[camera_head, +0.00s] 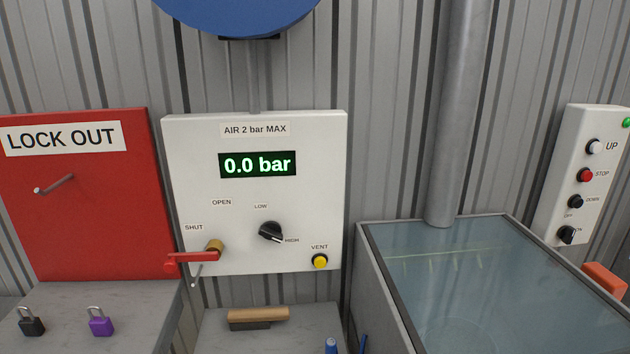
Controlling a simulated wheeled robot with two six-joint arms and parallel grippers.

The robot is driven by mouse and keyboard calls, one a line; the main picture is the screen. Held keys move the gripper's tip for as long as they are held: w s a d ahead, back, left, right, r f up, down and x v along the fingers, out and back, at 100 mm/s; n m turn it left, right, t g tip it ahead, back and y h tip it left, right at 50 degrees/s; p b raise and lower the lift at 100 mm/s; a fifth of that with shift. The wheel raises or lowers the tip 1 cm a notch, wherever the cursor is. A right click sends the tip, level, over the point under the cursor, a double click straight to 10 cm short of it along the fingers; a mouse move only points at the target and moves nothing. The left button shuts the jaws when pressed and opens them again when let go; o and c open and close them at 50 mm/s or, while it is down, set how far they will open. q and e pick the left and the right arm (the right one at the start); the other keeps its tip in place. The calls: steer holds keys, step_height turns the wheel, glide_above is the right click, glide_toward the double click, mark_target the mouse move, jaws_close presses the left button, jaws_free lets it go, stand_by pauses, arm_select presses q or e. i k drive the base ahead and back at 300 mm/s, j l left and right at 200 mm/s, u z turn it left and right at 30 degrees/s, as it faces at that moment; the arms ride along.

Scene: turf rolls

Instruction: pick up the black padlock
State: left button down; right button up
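The black padlock (32,322) stands upright on the grey shelf (65,300) at the lower left, with its metal shackle on top. A purple padlock (100,322) stands to its right on the same shelf, a little apart from it. Neither of my grippers shows in the head view.
A red LOCK OUT board (90,200) with a peg (55,184) stands behind the padlocks. A white air panel (300,200) has a red lever (190,259) sticking out. A brush (258,318) lies on a lower middle shelf. A glass-topped tank (364,260) stands at the right.

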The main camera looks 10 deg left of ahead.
mark_target(30, 326)
steer(key=u, duration=1.8)
